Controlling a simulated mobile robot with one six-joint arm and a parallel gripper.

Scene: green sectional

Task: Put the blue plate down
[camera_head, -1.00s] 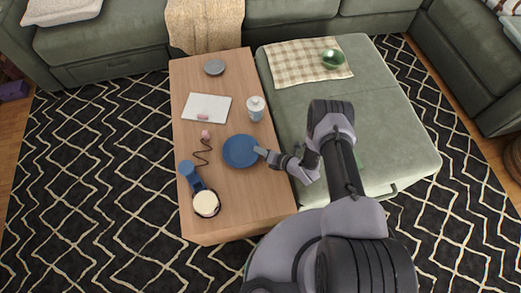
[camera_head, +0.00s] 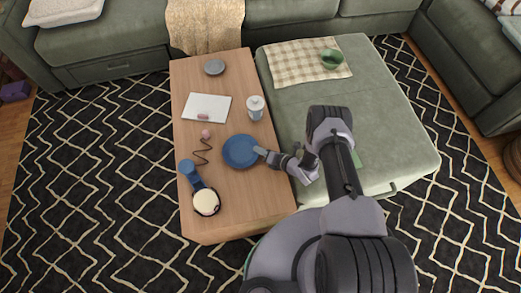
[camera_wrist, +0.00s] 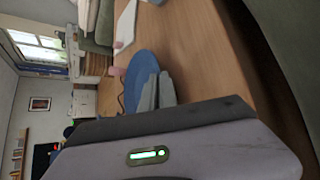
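The blue plate (camera_head: 239,151) is at the middle of the wooden coffee table (camera_head: 245,200), near its right edge. It looks level, at or just above the tabletop; I cannot tell whether it touches. My gripper (camera_head: 260,152) is at the plate's right rim, with its fingers closed on that rim. In the wrist view the fingers (camera_wrist: 157,90) lie together against the near edge of the blue plate (camera_wrist: 139,72). The fingers hide a small part of the rim.
A white lidded cup (camera_head: 255,108) stands behind the plate. A white tablet-like board (camera_head: 207,112), a grey bowl (camera_head: 214,67), a blue lamp (camera_head: 188,169) with a pale round disc (camera_head: 206,203), and a pink ball (camera_head: 206,133) are also on the table. The front right tabletop is clear.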

